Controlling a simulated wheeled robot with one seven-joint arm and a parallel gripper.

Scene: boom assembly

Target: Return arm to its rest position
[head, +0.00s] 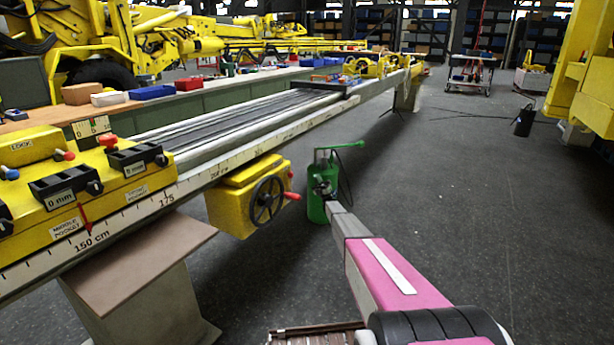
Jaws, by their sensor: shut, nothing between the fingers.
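My arm reaches from the lower right toward the middle of the picture, with a pink link and a grey link. My gripper (322,187) is small and dark at its far end, in front of a green pump-like device (318,210) with a side lever. The gripper looks shut and empty. I cannot tell whether it touches the green device. The long boom (225,170) with a centimetre scale runs beside it on the left. A yellow box with a black handwheel (268,200) hangs on the boom's near side, just left of the green device.
A yellow control block (80,190) with displays sits on the boom at left. A brown-topped stand (140,262) is below it. A bench (200,97) with blue, red and white boxes runs behind. A cart (470,75) stands far back.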

